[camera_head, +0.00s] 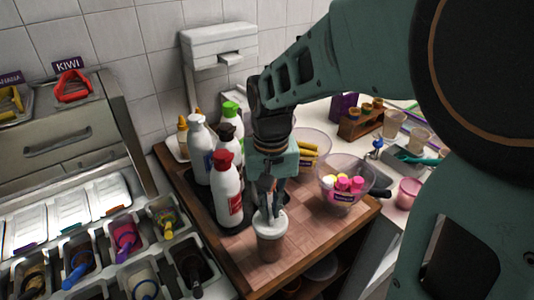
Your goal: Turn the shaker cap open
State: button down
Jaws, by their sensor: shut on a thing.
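The shaker (270,249) stands upright on the wooden board, with a brownish body and a pale cap (270,230) on top. My gripper (270,212) points down from above and its fingers are closed at the top of the cap. The fingers cover part of the cap, so I cannot tell how far the cap is turned.
Several squeeze bottles, one with a red cap (227,190), stand close on the left. A clear bowl (343,198) of colourful items sits to the right. Topping bins (128,258) line the left. The board (325,240) is clear right of the shaker.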

aim_at(270, 212)
jog(key=c, duration=2)
grip_release()
jog(key=shift+c, duration=0.2)
notch_tip(270, 212, up, 12)
jog(key=shift+c, duration=0.2)
